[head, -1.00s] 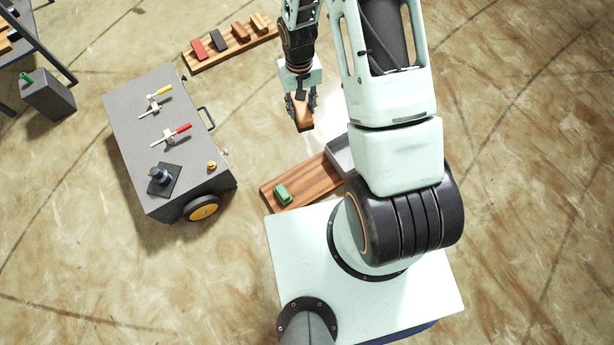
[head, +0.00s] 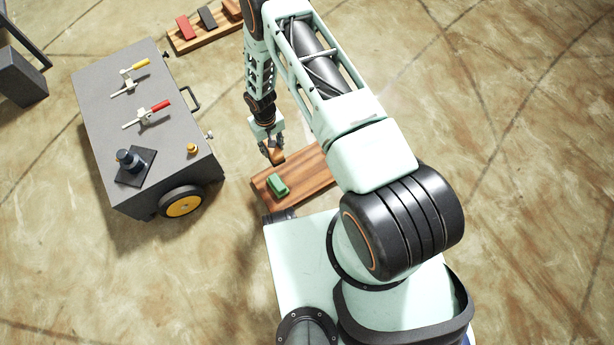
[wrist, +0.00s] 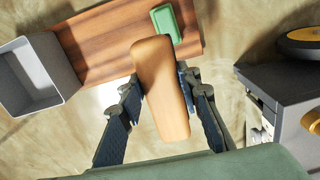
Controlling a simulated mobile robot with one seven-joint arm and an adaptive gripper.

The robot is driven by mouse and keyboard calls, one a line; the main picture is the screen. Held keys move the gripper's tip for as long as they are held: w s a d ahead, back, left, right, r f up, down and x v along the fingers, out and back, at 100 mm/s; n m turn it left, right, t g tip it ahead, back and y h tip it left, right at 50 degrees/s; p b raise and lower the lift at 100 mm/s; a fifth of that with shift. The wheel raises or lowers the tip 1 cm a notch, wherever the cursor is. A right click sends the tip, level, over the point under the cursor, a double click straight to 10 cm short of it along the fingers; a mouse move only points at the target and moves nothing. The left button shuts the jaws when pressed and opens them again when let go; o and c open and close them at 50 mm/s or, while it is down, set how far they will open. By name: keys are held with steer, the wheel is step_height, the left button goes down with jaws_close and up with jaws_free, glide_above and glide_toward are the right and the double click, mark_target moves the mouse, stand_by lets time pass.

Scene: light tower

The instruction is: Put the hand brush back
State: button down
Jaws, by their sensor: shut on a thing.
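My gripper (head: 271,143) is shut on an orange-brown wooden block, which I take to be the hand brush (head: 277,156). In the wrist view the brush (wrist: 161,88) lies lengthwise between the two fingers (wrist: 160,93), its far end near the green block. No bristles can be made out. A wooden board (head: 312,180) lies below and beyond the gripper and also shows in the wrist view (wrist: 100,42). The brush overlaps the board's edge in the picture; I cannot tell whether they touch.
A green block (head: 277,185) sits at the board's end. A grey open bin (wrist: 62,62) stands at its other end in the wrist view. A grey wheeled cart (head: 172,152) with clamps stands left. Another wooden board (head: 196,47) holding blocks lies at the back.

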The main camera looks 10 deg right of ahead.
steer(key=f, duration=0.2)
steer(key=f+b, duration=0.1)
steer(key=f, duration=0.1)
steer(key=a+f+b, duration=0.1)
steer(key=f, duration=0.1)
steer(key=shift+s+a+f, duration=0.1)
steer(key=shift+s+f, duration=0.05)
steer(key=shift+s, duration=0.1)
steer(key=shift+f, duration=0.25)
steer(key=shift+s+d+f+b, duration=0.25)
steer(key=shift+d+f+b, duration=0.75)
steer(key=shift+d+f, duration=1.2)
steer(key=shift+s+d+f+b, duration=0.3)
steer(key=shift+d+f+b, duration=0.75)
steer(key=shift+d+f, duration=1.2)
steer(key=shift+s+d+f+b, duration=0.25)
steer(key=shift+d+f+b, duration=0.75)
steer(key=shift+d+f, duration=1.2)
steer(key=shift+d+r, duration=0.2)
steer(key=shift+d, duration=0.05)
steer(key=c, duration=1.4)
jaws_free()
steer(key=shift+r, duration=0.1)
